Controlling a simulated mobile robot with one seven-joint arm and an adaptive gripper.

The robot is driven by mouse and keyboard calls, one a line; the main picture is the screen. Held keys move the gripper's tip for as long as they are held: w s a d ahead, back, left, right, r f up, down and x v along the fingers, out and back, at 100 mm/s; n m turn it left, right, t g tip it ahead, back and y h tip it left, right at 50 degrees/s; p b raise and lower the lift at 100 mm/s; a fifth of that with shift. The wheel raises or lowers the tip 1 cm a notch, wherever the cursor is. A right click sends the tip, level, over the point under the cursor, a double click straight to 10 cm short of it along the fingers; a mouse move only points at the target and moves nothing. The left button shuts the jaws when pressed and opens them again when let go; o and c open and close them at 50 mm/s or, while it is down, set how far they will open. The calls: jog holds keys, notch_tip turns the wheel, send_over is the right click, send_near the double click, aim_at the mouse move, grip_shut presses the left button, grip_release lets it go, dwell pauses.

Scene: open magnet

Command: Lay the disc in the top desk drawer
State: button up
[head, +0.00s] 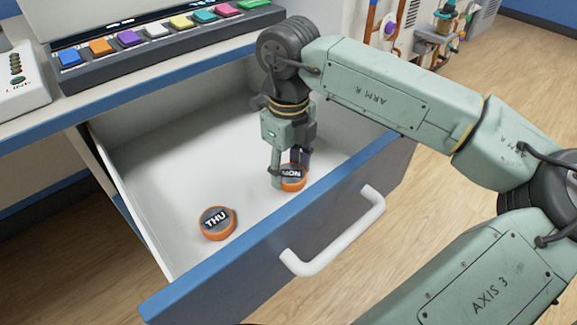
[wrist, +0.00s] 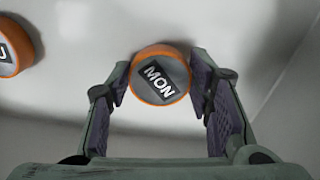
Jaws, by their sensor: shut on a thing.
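The top desk drawer (head: 150,165) is pulled open, with a white inside, a blue-topped front and a white handle. My gripper (head: 290,178) reaches down into it near the front wall. It is shut on an orange-rimmed disc (head: 293,184) marked MON. In the wrist view the MON disc (wrist: 160,75) sits between the two purple-padded fingers (wrist: 165,85), label facing the camera. It is at or close to the drawer floor; I cannot tell if it touches.
A second orange-rimmed disc (head: 217,223), marked THU, lies on the drawer floor to the left. A panel of coloured buttons (head: 160,38) stands on the desk behind. The drawer's white floor is otherwise clear. The drawer handle (head: 335,235) sticks out in front.

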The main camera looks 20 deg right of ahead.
aim_at(289, 171)
jog(key=shift+f, duration=0.2)
jog(key=o, duration=1.3)
jog(key=shift+c, duration=0.2)
notch_tip(289, 171, up, 12)
jog(key=p, duration=0.2)
jog(key=shift+r, duration=0.25)
